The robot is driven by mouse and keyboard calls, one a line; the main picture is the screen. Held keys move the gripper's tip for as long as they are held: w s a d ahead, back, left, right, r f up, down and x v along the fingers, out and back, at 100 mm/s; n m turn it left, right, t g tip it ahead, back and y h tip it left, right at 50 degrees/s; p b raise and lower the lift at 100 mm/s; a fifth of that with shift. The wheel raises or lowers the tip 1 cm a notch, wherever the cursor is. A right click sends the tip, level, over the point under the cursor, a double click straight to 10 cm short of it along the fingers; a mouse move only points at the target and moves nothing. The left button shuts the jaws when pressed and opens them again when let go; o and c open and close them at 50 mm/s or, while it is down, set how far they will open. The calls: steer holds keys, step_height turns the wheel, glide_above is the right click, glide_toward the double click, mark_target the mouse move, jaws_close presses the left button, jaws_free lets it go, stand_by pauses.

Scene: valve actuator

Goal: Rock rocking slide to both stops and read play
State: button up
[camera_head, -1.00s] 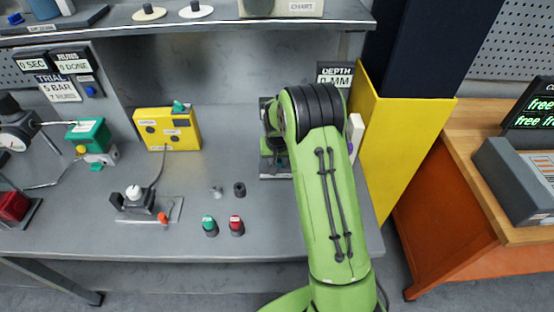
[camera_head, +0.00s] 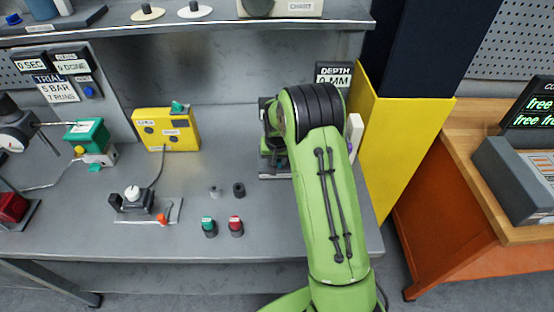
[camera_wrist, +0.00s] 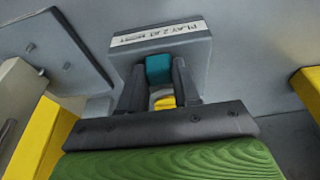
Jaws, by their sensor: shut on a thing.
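In the wrist view my gripper (camera_wrist: 158,72) has its two dark fingers on either side of a teal block (camera_wrist: 158,69), and it is shut on it. This block is probably the rocking slide. A small yellow part (camera_wrist: 165,102) shows between the fingers, nearer the palm. Beyond the fingers is a grey housing (camera_wrist: 196,54) with a white label that seems to read "PLAY 2 AT MOST". In the head view my green arm covers the gripper and the teal block. Only the left edge of a grey fixture (camera_head: 268,168) shows beside the arm.
A "DEPTH 0 MM" sign (camera_head: 334,75) stands behind the arm. A yellow panel (camera_head: 410,140) bounds the bench at right. A yellow box (camera_head: 166,129), a small valve unit (camera_head: 138,203), and green (camera_head: 209,225) and red (camera_head: 236,225) buttons are to the left.

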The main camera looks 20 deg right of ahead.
stand_by(0.8)
steer(key=o, duration=1)
steer(key=shift+r, duration=0.1)
steer(key=v, duration=1.5)
steer(key=shift+s+r, duration=0.2)
steer(key=shift+r, duration=0.15)
steer(key=s+a+r+n+t, duration=0.15)
steer(key=s+a+r, duration=0.35)
steer(key=s+r, duration=0.55)
steer(key=s+a+n, duration=0.1)
steer(key=s, duration=0.5)
steer(key=s+a+f+n+t, duration=0.1)
steer(key=s, duration=0.5)
steer(key=s+a+f+n+y, duration=0.1)
steer(key=s+a, duration=0.1)
steer(key=s, duration=0.4)
steer(key=shift+f, duration=0.1)
